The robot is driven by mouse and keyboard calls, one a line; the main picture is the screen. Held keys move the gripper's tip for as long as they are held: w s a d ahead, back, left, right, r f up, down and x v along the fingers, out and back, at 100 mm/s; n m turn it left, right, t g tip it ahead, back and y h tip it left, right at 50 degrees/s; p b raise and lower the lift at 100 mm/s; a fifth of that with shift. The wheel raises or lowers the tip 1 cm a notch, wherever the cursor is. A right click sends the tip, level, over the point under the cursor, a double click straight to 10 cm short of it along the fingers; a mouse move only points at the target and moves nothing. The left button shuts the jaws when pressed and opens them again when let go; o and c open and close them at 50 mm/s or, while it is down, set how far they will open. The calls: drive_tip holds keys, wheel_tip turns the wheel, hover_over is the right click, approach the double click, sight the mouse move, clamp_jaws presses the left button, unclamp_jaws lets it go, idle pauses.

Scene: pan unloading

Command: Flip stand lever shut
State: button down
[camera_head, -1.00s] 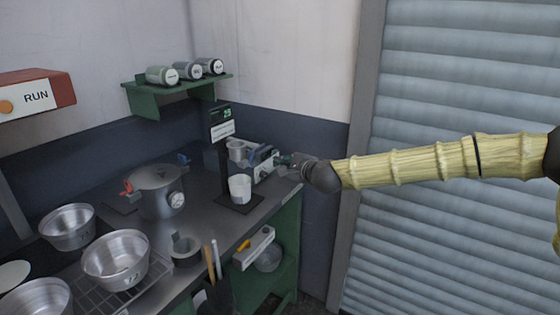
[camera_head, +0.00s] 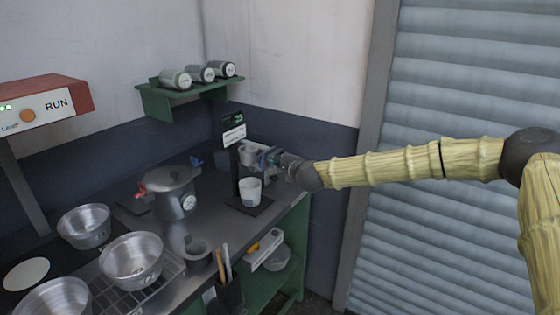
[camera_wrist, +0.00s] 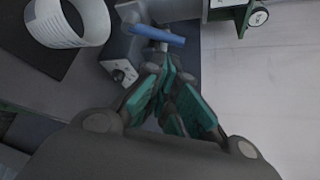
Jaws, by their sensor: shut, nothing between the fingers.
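The stand is a grey unit with a round dial, at the right end of the counter in the head view (camera_head: 264,175); it also shows in the wrist view (camera_wrist: 119,72). Its blue lever (camera_wrist: 158,35) sticks out to the right in the wrist view, just beyond my fingertips. In the head view the lever (camera_head: 266,157) is small and partly covered by my gripper (camera_head: 279,162). My gripper, with green finger pads in the wrist view (camera_wrist: 166,72), is shut and empty. I cannot tell whether its fingertips touch the lever.
A white cup (camera_head: 250,192) stands on a black plate beside the stand, near my gripper. A lidded pot (camera_head: 174,193) and metal bowls (camera_head: 131,260) are further left. A green shelf with jars (camera_head: 184,92) is above. A roller shutter (camera_head: 460,130) is at the right.

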drive_tip(key=shift+s+a+r, duration=0.1)
drive_tip(key=shift+s+a, duration=0.05)
drive_tip(key=shift+a, duration=0.05)
drive_tip(key=shift+s+a+r+n+t+b, duration=0.15)
drive_tip(key=shift+n+t+b, duration=0.3)
drive_tip(key=shift+b, duration=1)
drive_tip(key=shift+s+a+r+n+t+b, duration=0.1)
drive_tip(key=shift+n+t+b, duration=0.3)
drive_tip(key=shift+b, duration=1.05)
drive_tip(key=n+t+b, duration=0.1)
drive_tip(key=n+b, duration=0.1)
drive_tip(key=b, duration=0.2)
drive_tip(key=s+a+r+n+t+y+b, duration=0.1)
drive_tip(key=n+b, duration=0.2)
drive_tip(key=b, duration=0.2)
drive_tip(key=s+n+t+y+b, duration=0.1)
drive_tip(key=n+b, duration=0.2)
drive_tip(key=b, duration=0.2)
drive_tip(key=shift+s+a+r+t, duration=0.15)
drive_tip(key=shift+a+r+t, duration=0.1)
drive_tip(key=shift+a+r, duration=0.05)
drive_tip(key=s+d+b, duration=0.1)
drive_tip(key=s+d, duration=0.5)
drive_tip(key=d, duration=0.1)
drive_tip(key=shift+s+f, duration=0.2)
drive_tip(key=shift+f, duration=0.05)
